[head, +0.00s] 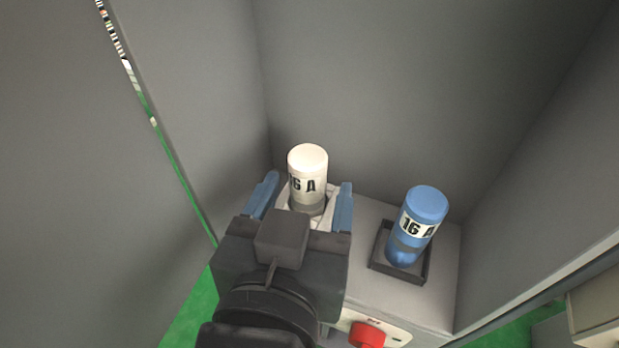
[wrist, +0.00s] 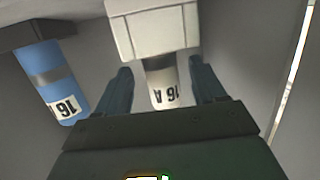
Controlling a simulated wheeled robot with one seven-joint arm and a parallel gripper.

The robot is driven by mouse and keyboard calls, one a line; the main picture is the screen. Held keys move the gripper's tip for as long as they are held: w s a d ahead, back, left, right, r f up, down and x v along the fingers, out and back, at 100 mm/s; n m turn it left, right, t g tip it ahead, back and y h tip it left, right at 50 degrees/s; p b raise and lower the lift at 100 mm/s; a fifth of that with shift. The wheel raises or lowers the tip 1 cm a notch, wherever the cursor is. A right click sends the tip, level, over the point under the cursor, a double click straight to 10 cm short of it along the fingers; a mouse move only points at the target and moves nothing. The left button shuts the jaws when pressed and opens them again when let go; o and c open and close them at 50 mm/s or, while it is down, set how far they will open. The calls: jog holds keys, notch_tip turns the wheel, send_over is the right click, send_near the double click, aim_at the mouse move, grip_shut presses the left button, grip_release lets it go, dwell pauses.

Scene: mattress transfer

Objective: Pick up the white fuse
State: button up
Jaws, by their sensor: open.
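The white fuse (head: 308,163), marked "16 A", stands upright in its light-coloured socket (head: 325,219) on a grey box. My gripper (head: 308,200) is open, with one blue finger on each side of the white fuse. In the wrist view the white fuse (wrist: 162,85) shows between the two fingers (wrist: 160,85), with a visible gap on each side. The fuse's lower part is partly hidden by my gripper in the head view.
A blue fuse (head: 420,215), also marked "16 A", stands in a dark square socket (head: 384,268) to the right. A red knob (head: 368,335) is on the box's front. Grey walls enclose the box at the left, back and right.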

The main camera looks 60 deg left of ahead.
jog(key=p+x, duration=0.1)
jog(key=x, duration=0.3)
jog(key=shift+a+r, duration=0.15)
jog(key=shift+a, duration=0.05)
jog(key=c, duration=1.1)
jog(key=shift+r, duration=0.1)
